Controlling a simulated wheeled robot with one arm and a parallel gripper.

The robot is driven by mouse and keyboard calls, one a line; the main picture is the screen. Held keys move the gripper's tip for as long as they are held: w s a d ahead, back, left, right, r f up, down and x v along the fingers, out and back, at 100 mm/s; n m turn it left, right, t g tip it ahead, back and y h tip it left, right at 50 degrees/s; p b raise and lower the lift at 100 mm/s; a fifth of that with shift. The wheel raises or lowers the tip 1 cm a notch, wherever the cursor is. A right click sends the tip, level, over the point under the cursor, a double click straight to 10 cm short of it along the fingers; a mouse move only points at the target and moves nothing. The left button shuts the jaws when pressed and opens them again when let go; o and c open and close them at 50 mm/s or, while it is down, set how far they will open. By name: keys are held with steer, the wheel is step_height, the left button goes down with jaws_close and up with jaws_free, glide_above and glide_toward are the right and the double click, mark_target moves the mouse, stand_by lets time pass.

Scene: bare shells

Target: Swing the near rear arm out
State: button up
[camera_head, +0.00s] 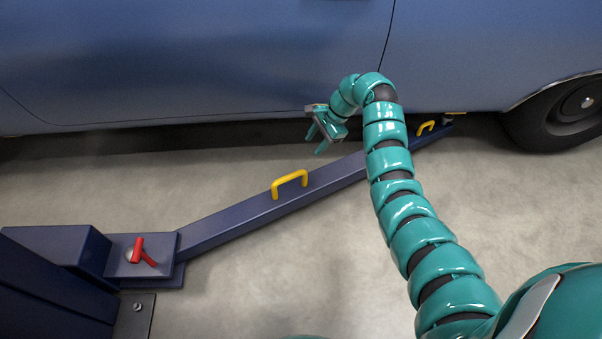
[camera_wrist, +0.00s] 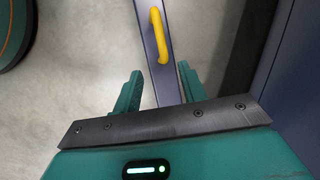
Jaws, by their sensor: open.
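The dark blue lift arm (camera_head: 235,221) runs from its pivot block at the lower left up to the right, its far end at the car's lower edge. A yellow handle (camera_head: 289,182) stands on its middle; a second yellow handle (camera_head: 426,127) is near the far end. My gripper (camera_head: 318,142) is open and empty, beyond the arm near the car's side, apart from both handles in the head view. In the wrist view, a yellow handle (camera_wrist: 159,35) on the arm (camera_wrist: 148,40) lies ahead of my open fingers (camera_wrist: 157,90). A red lever (camera_head: 143,253) sits on the pivot block (camera_head: 120,262).
A blue car (camera_head: 200,60) fills the back, with its wheel (camera_head: 565,112) at the right. A dark blue post (camera_head: 50,290) stands at the lower left, with a bolted base plate (camera_head: 136,315). The concrete floor (camera_head: 270,275) in front of the lift arm is clear.

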mark_target(291, 175)
steer(key=b+x, duration=0.7)
steer(key=x, duration=0.9)
steer(key=shift+a+f+b, duration=0.25)
steer(key=shift+f+b, duration=0.2)
steer(key=shift+f, duration=0.05)
jaws_close()
